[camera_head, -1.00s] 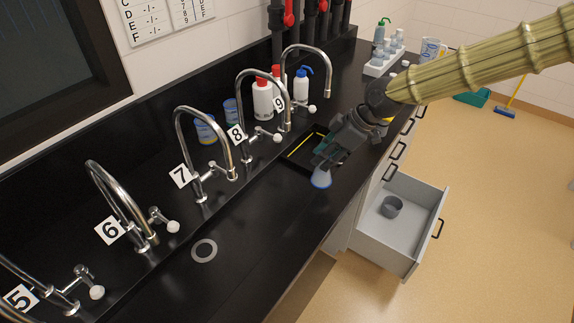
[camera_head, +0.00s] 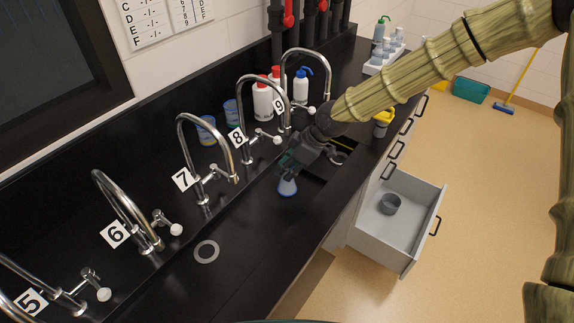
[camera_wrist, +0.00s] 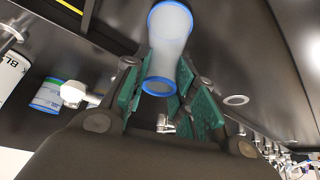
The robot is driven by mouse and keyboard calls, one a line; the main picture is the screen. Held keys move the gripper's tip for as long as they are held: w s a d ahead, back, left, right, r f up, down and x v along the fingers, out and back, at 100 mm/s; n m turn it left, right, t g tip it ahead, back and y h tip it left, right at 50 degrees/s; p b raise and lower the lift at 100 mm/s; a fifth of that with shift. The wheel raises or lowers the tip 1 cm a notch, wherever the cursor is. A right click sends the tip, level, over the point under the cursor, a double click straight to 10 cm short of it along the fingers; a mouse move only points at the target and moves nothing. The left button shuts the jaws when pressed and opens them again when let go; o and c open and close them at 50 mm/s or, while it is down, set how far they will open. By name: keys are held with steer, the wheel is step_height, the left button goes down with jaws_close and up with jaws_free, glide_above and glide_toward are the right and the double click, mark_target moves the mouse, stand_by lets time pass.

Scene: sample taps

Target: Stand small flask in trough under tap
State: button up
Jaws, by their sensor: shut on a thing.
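The small flask (camera_head: 287,187) is pale and translucent with a blue base, held roughly upright just over the black bench. My gripper (camera_head: 290,166) is shut on it from above. In the wrist view the flask (camera_wrist: 168,45) sits between the green finger pads, its wide blue-edged end away from the palm. I cannot tell whether the flask touches anything below.
Tap 7 (camera_head: 181,145) and tap 6 (camera_head: 98,190) stand along the left. Red-capped bottles (camera_head: 263,100) and a blue-capped bottle (camera_head: 301,88) stand by the wall. A grey ring (camera_head: 206,252) lies on the clear front bench. A drawer (camera_head: 408,228) hangs open below.

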steer(key=shift+w+a+f, duration=0.15)
steer(key=shift+a, duration=0.05)
steer(key=shift+d, duration=0.15)
steer(key=shift+f, duration=0.15)
steer(key=o, duration=0.9)
steer(key=shift+o, duration=0.2)
steer(key=b+v, duration=0.3)
steer(key=v, duration=0.9)
steer(key=shift+r, duration=0.25)
